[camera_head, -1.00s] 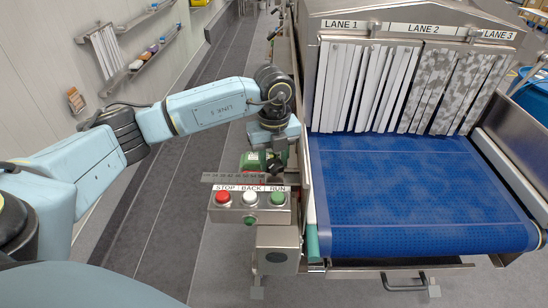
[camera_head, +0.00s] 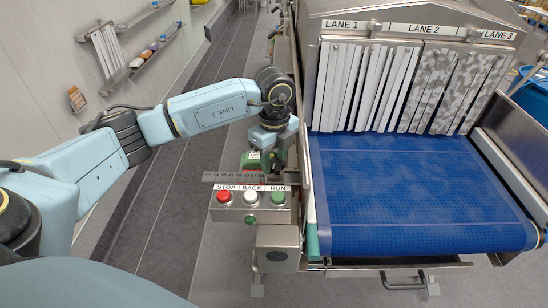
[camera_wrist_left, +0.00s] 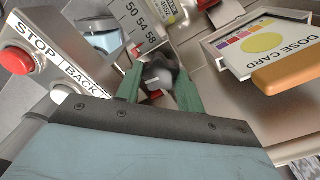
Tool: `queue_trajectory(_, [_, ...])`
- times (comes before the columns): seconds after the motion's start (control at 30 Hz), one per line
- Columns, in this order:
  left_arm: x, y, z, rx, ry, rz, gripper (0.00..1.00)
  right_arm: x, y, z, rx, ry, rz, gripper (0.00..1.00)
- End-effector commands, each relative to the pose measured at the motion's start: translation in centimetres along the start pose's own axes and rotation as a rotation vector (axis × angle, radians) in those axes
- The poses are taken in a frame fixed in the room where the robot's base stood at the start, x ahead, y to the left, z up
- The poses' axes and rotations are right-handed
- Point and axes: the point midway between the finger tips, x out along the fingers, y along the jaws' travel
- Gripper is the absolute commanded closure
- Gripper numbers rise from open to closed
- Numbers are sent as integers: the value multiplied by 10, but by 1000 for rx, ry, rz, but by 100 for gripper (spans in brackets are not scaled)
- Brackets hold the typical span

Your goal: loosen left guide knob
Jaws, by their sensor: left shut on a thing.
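The left guide knob (camera_wrist_left: 157,76) is a dark knob in the middle of the left wrist view. My left gripper (camera_wrist_left: 160,88) is shut on it, with one green finger on each side. In the head view my left gripper (camera_head: 268,163) points down at the left side of the conveyor, just behind the button box. The knob cannot be made out there. A scale (camera_wrist_left: 138,22) with printed numbers lies just beyond the knob in the wrist view. My right gripper is in neither view.
The button box (camera_head: 233,214) has red STOP, white BACK and green RUN buttons close in front of my gripper. The blue belt (camera_head: 415,190) and strip curtains (camera_head: 365,85) are to the right. A dose card (camera_wrist_left: 262,45) is near the gripper.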

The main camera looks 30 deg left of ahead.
Motion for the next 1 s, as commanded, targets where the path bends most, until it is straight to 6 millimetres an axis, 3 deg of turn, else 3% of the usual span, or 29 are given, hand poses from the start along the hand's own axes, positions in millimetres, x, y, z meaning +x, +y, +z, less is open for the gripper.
queue_trajectory(0.23, [-2, -1, 1, -3, -2, -5, 85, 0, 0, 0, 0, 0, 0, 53])
queue_trajectory(0.27, [-2, -1, 1, -3, -2, -5, 58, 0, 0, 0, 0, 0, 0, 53])
queue_trajectory(0.4, [-1, -1, 1, -2, -1, -3, 40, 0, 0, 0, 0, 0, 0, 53])
queue_trajectory(0.77, [-5, -1, 0, 0, 0, -3, 40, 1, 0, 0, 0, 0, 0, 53])
queue_trajectory(1.0, [-46, -2, 0, 1, -1, -8, 40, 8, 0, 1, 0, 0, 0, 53])
